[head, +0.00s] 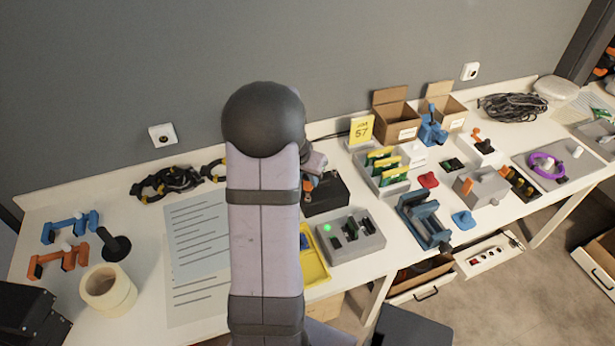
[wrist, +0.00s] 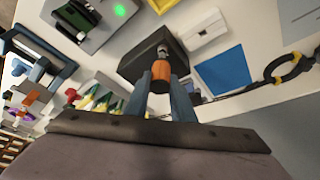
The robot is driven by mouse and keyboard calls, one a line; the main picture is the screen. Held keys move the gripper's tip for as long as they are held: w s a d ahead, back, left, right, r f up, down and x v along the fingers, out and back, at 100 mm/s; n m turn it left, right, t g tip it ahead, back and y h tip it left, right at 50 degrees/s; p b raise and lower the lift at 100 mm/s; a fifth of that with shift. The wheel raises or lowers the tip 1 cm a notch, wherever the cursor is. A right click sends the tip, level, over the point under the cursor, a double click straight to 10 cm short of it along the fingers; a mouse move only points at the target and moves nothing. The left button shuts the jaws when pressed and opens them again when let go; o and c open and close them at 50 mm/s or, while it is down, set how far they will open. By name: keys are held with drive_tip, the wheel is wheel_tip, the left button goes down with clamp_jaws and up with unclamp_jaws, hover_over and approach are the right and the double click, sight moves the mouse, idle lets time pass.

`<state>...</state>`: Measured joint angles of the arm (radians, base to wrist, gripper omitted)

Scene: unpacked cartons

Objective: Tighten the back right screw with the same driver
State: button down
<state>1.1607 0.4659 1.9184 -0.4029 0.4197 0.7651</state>
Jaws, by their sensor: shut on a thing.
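My gripper (wrist: 161,88) is shut on the orange handle of a driver (wrist: 161,71) in the wrist view. I cannot tell whether the driver touches the box. In the head view my arm hides most of the gripper; a bit of orange (head: 307,186) shows beside the black box (head: 328,197). A grey fixture (head: 372,246) with a lit green lamp and dark parts in it stands just right of the box. I cannot make out the back right screw.
A yellow tray (head: 316,270) lies partly behind my arm. A rack with green and yellow boards (head: 383,165), a blue frame (head: 424,220) and open cartons (head: 396,117) stand to the right. Cables (head: 165,183) and a printed sheet (head: 197,235) lie left.

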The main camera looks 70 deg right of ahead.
drive_tip(key=shift+f+b, duration=0.5)
drive_tip(key=shift+f, duration=0.1)
drive_tip(key=shift+f+b, duration=0.1)
drive_tip(key=shift+b, duration=0.4)
drive_tip(key=shift+f+m+b, duration=0.1)
drive_tip(key=shift+m+b, duration=0.3)
drive_tip(key=shift+b, duration=0.1)
drive_tip(key=m+g+b, duration=0.1)
drive_tip(key=b, duration=0.1)
drive_tip(key=shift+w+m+b, duration=0.1)
drive_tip(key=shift+m+b, duration=0.2)
drive_tip(key=shift+b, duration=0.1)
drive_tip(key=m+g+b, duration=0.1)
drive_tip(key=m+b, duration=0.1)
drive_tip(key=m, duration=0.1)
drive_tip(key=shift+y, duration=0.3)
drive_tip(key=m, duration=0.1)
drive_tip(key=m+g, duration=0.1)
drive_tip(key=m, duration=0.1)
drive_tip(key=shift+r+m+y, duration=0.25)
drive_tip(key=shift+m+y, duration=0.15)
drive_tip(key=shift+n+b, duration=0.45)
drive_tip(key=shift+n, duration=0.55)
